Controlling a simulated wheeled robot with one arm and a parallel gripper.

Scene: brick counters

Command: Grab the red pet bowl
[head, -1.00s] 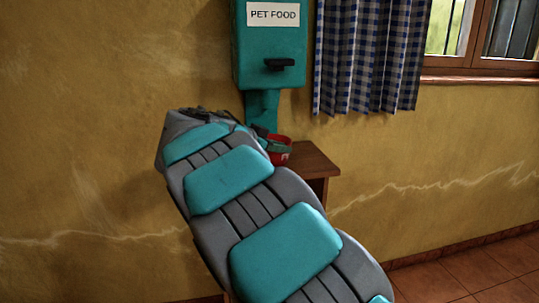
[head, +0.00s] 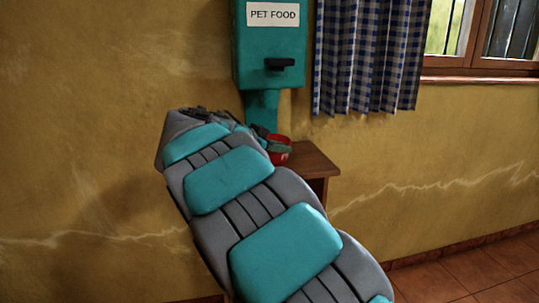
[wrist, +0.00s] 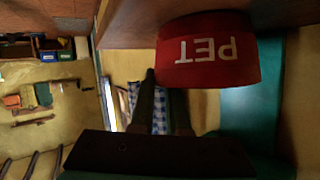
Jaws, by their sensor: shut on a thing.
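The red pet bowl (head: 279,158) sits at the left end of a small wooden table under the teal pet food dispenser (head: 270,75). In the head view my gripper (head: 272,143) is mostly hidden behind my arm, at the bowl's left side. The exact grip point on the rim is hidden.
The wooden table (head: 315,164) is small, and its right part is bare. The dispenser stands directly above and behind the bowl. A checked curtain (head: 367,55) hangs to the right by the window. The tiled floor (head: 465,275) at right is clear.

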